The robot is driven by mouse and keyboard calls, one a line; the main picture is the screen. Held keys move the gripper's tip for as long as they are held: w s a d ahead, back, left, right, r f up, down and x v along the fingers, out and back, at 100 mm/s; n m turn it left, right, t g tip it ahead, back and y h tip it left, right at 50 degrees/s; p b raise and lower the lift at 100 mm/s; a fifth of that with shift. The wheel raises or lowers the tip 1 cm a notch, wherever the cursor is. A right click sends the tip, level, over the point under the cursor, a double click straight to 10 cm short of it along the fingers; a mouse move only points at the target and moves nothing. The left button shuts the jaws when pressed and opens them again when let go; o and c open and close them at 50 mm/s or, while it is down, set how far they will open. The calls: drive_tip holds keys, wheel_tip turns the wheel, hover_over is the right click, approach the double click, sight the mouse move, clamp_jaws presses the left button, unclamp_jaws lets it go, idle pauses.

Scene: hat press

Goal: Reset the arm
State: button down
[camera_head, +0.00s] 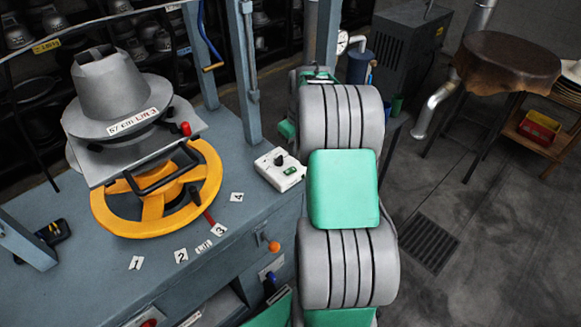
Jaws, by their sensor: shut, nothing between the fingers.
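My arm (343,190), grey with green panels, rises from the bottom middle of the head view and reaches away past the right edge of the bench. Its far end is hidden behind its own links, and I cannot make out my gripper or its fingers. The hat press stands on the blue-grey bench (60,200) to the left of my arm. A grey hat-shaped mold (108,85) sits on its metal plate, above a yellow handwheel (125,222). No contact between my arm and the press shows.
A white control box (279,169) with a black knob lies close left of my arm. Levers with orange (274,246) and blue (271,277) knobs are on the bench front. Blue posts (243,70) stand behind. A round leather-covered table (508,62) is at upper right; floor (480,250) at right is open.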

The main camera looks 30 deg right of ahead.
drive_tip(key=shift+r, duration=0.35)
